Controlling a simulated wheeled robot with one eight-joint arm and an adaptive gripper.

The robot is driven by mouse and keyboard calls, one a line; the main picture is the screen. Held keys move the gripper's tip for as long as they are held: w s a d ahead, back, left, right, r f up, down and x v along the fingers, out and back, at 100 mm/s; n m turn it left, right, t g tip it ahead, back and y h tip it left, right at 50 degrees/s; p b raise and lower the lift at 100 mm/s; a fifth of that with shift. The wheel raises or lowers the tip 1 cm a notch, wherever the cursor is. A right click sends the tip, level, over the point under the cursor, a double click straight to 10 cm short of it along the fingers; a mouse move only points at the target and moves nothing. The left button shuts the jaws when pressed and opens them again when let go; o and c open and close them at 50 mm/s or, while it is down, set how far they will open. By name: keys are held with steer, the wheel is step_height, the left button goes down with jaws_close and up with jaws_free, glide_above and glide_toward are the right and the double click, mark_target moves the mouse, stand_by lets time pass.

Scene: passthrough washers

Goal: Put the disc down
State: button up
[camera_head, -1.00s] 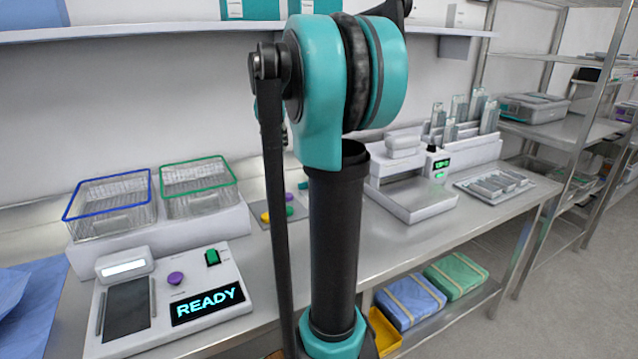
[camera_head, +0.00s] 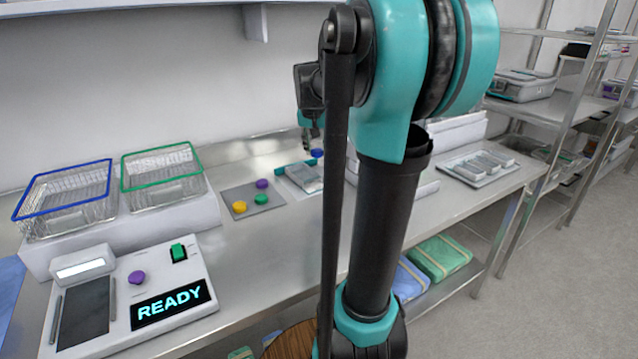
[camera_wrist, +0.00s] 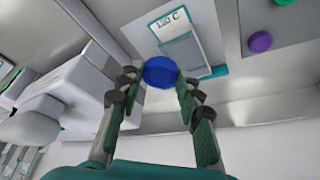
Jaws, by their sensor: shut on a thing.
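My gripper (camera_wrist: 160,82) is shut on a blue disc (camera_wrist: 160,70), which sits between its two fingertips. In the head view, the blue disc (camera_head: 317,153) shows beside my gripper (camera_head: 312,138), just above the back of the bench. Behind the disc in the wrist view is a white and teal card (camera_wrist: 182,46) marked with a temperature. In the head view this pale piece with a teal edge (camera_head: 300,178) lies right of a grey mat (camera_head: 277,201). My arm partly hides the area to its right.
On the grey mat lie a yellow disc (camera_head: 240,207), a green disc (camera_head: 261,199) and a purple disc (camera_head: 262,184). Left are blue-rimmed (camera_head: 65,200) and green-rimmed (camera_head: 160,172) wire baskets and a device reading READY (camera_head: 170,303). Bare bench (camera_head: 265,255) lies in front of the mat.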

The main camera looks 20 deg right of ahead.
mark_target(317, 188)
step_height(317, 188, down, 12)
steer(key=shift+f, duration=0.2)
stand_by(0.4)
steer(key=o, duration=0.4)
steer(key=shift+f, duration=0.1)
steer(key=shift+o, duration=1.1)
steer(key=v, duration=1.2)
